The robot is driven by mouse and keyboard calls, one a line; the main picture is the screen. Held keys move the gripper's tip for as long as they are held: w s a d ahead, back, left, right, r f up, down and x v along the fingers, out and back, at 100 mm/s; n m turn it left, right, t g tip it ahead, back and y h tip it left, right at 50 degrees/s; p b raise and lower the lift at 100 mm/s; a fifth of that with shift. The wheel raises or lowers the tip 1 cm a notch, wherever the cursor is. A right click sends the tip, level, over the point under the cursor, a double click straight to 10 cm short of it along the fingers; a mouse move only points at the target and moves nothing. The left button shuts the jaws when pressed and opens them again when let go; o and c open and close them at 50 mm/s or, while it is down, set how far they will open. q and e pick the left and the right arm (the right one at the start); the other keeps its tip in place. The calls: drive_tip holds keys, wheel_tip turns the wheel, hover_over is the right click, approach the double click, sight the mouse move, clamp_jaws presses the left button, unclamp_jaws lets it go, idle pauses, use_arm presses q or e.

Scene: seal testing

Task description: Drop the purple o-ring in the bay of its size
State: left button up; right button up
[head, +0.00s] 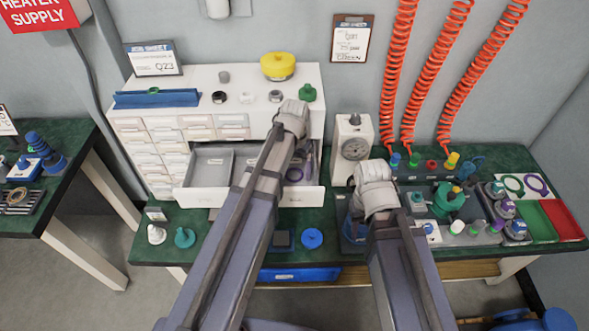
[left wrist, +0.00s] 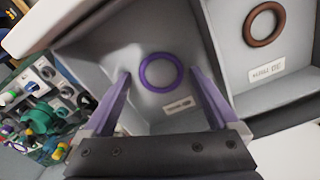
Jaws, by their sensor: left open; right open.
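A purple o-ring (left wrist: 160,71) shows in the left wrist view, apparently flat on the floor of a grey drawer bay with a small white label. In the head view it is partly visible (head: 294,174) in the pulled-out drawer (head: 240,194), beside my left gripper (head: 306,163). The left fingers (left wrist: 162,105) are open and spread on either side of the ring, with a gap to it. The adjoining bay on the right holds a brown o-ring (left wrist: 266,23) and has its own label. My right gripper (head: 360,215) hangs over the bench right of the drawer, its fingertips mostly hidden by my wrist.
The drawer belongs to a white cabinet (head: 150,165) with small parts on top.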

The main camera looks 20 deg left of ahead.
sight(295, 176)
use_arm(q)
drive_tip(key=shift+r, duration=0.1)
wheel_tip(295, 176, up, 13)
drive_tip(key=p, duration=1.3)
drive_tip(key=s+d+m, duration=0.1)
drive_tip(key=s+d, duration=0.4)
drive_tip(key=s, duration=0.3)
drive_tip(key=s+d+m+y, duration=0.1)
drive_tip(key=s+d, duration=0.5)
drive_tip(key=s, duration=0.1)
drive_tip(key=shift+s+m, duration=0.3)
drive_tip(key=shift+s, duration=0.1)
wheel_tip(295, 176, down, 3)
drive_tip(key=b, duration=0.2)
drive_tip(key=shift+r+b, duration=0.15)
drive_tip(key=shift+b, duration=0.15)
